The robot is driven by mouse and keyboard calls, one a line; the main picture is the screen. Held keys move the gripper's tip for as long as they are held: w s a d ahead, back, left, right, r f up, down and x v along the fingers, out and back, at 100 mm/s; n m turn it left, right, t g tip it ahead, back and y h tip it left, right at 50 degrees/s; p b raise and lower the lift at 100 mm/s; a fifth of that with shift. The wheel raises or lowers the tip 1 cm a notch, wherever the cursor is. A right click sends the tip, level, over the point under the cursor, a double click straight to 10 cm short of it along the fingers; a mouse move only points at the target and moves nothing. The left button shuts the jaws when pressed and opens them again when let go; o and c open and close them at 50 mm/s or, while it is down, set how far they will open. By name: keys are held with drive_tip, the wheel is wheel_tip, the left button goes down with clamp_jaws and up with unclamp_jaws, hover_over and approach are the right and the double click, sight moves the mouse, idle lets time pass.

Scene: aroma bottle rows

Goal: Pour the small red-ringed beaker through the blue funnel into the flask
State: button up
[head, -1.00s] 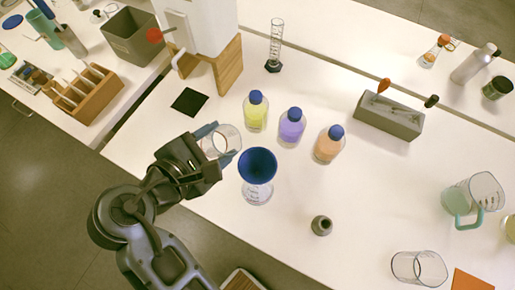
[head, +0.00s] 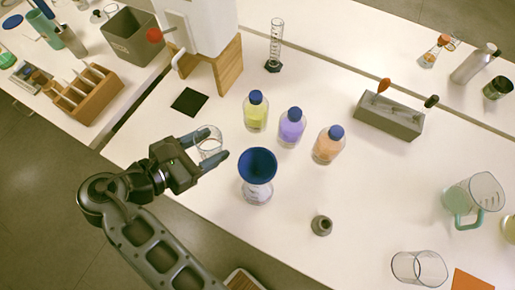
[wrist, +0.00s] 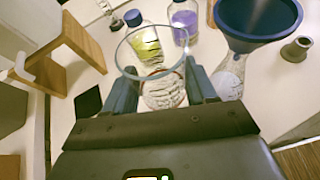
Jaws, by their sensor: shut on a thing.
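My gripper (head: 211,146) is shut on a small clear beaker (head: 209,152), with one finger on each side of it. In the wrist view the beaker (wrist: 152,50) shows a red ring around its wall between the fingers. I cannot tell whether it holds liquid. The beaker looks near upright in the head view and is apart from the funnel, to its left. The blue funnel (head: 257,165) sits in the mouth of a clear flask (head: 257,193) on the white table; it also shows in the wrist view (wrist: 256,18). The funnel hides the flask's neck.
Yellow (head: 255,113), purple (head: 291,128) and orange (head: 328,146) bottles with blue caps stand behind the funnel. A small grey cup (head: 321,225) stands to its right front. A black pad (head: 189,102) and a wooden-legged stand (head: 228,68) are behind my gripper. The front middle is clear.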

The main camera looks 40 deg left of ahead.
drive_tip(key=shift+a+f+n, duration=0.3)
drive_tip(key=s+a+r, duration=0.1)
drive_tip(key=a+r, duration=0.3)
drive_tip(key=r, duration=0.1)
drive_tip(key=shift+s+a, duration=0.25)
drive_tip(key=shift+a, duration=0.15)
idle(0.3)
